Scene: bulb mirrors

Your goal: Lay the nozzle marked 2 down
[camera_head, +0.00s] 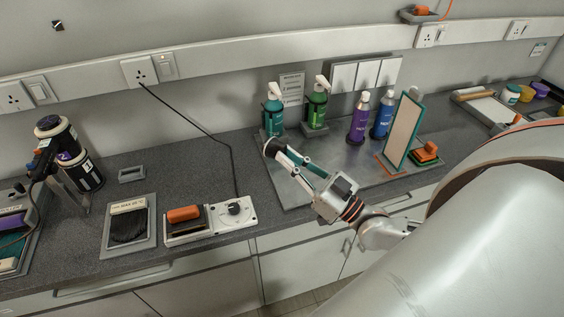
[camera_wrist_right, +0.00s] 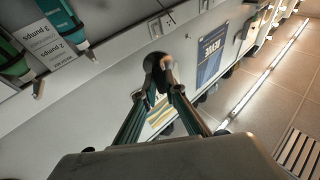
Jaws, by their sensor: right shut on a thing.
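My right gripper (camera_head: 282,158) reaches in from the right and is shut on a small black round piece (camera_head: 272,146), held above the counter. The piece looks like the nozzle, but no number on it can be read. In the right wrist view the black piece (camera_wrist_right: 153,66) sits between the fingertips of the gripper (camera_wrist_right: 163,92), with a pale part at its side. My left gripper is not in view.
A small grey tray (camera_head: 132,174) is behind. Spray bottles (camera_head: 273,112) and a mirror (camera_head: 403,130) stand right.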

